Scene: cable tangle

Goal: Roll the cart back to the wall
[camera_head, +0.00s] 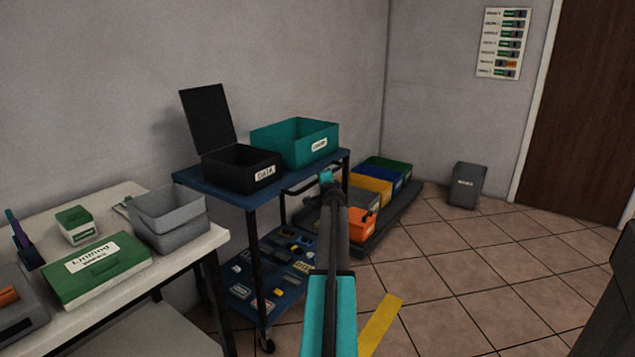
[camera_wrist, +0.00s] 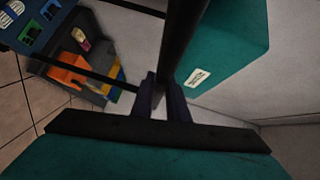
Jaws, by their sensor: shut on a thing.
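The blue two-shelf cart (camera_head: 195,180) stands on its wheels close to the grey wall, right of the white table. Its top shelf carries an open black box (camera_head: 240,168) labelled DATA and a teal bin (camera_head: 295,143). Small parts lie on its lower shelf. My gripper (camera_head: 326,178) is at the cart's right end. In the wrist view its fingers (camera_wrist: 163,92) are shut on a dark bar, the cart's handle (camera_wrist: 182,45). The teal bin (camera_wrist: 225,60) shows beside it. My arm hides part of the cart's right side and the floor.
The white table (camera_head: 215,240) with grey trays (camera_head: 168,215) and a green box (camera_head: 98,268) is left. A dark platform with coloured bins (camera_head: 372,188) lies behind my arm by the corner. A grey waste bin (camera_head: 467,185) stands near the door. Tiled floor right is clear, with a yellow strip (camera_head: 380,325).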

